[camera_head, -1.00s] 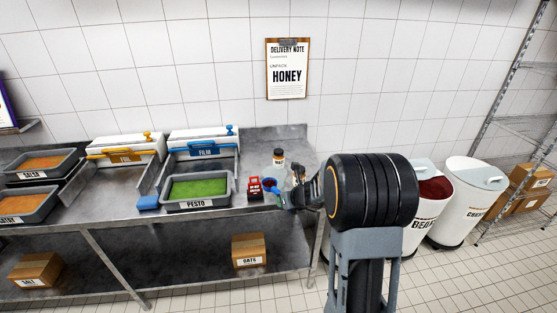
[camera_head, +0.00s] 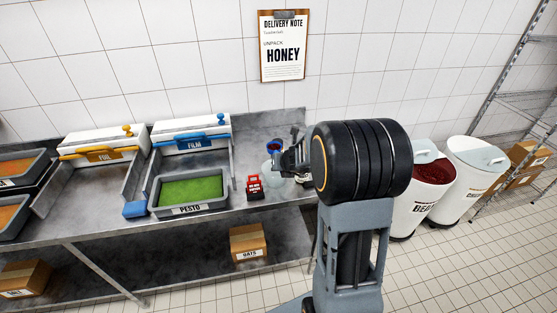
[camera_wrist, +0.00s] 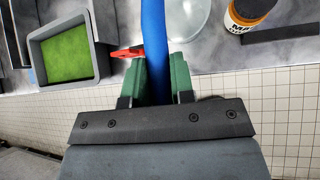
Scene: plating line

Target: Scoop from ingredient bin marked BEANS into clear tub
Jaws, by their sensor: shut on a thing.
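My gripper (camera_head: 286,160) is shut on the blue handle of a scoop (camera_wrist: 153,40), between its green finger pads in the wrist view. In the head view the scoop's blue head (camera_head: 274,147) is raised above the counter, with something dark red showing in it. The clear tub (camera_head: 266,168) stands on the counter just below the scoop, partly hidden. Its rounded edge also shows in the wrist view (camera_wrist: 187,22). The BEANS bin (camera_head: 418,205), white with dark red contents and its lid open, stands on the floor to the right, partly behind my arm.
A red holder (camera_head: 254,187) stands close left of the tub. A green PESTO tray (camera_head: 191,208) is farther left. An orange-and-white labelled jar (camera_wrist: 246,14) is right of the tub in the wrist view. Another white bin (camera_head: 477,160) stands beside BEANS.

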